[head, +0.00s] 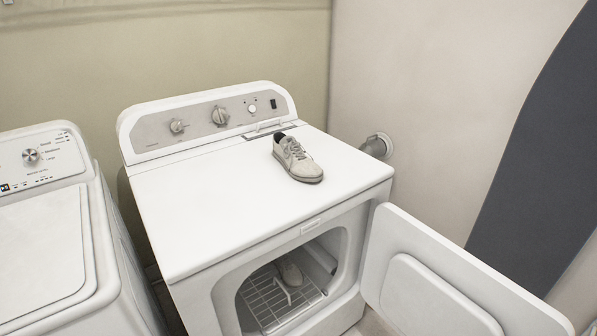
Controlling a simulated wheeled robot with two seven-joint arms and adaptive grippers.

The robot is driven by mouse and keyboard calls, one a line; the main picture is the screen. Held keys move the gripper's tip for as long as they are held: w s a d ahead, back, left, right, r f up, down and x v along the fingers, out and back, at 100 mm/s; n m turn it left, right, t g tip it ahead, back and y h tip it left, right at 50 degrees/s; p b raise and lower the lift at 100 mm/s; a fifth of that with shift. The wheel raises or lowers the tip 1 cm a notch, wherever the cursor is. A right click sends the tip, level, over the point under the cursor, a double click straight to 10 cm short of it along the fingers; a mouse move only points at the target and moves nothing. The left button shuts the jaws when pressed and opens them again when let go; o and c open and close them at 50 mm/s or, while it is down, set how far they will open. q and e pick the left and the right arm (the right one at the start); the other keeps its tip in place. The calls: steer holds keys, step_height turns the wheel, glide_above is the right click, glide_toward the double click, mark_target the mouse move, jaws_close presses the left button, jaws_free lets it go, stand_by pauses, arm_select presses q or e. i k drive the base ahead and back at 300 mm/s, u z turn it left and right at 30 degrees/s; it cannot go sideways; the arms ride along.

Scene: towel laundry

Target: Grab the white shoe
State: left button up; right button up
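A white-grey shoe (297,159) lies upright on the dryer's flat top, toward the back right, near the control panel. Its toe points toward the front right. A second, similar shoe (291,273) shows inside the dryer, on or by a wire rack (268,305) in the drum opening; it is in shade and its colour is harder to tell. Neither of my grippers is in the head view.
The white dryer (200,222) stands in the middle with its door (430,290) swung open to the right. A white washer (45,240) is at the left. A dark panel (540,150) leans on the right wall. Most of the dryer top is clear.

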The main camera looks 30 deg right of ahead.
mark_target(286, 150)
steer(key=u, duration=0.05)
steer(key=i, duration=1.25)
steer(key=z, duration=0.6)
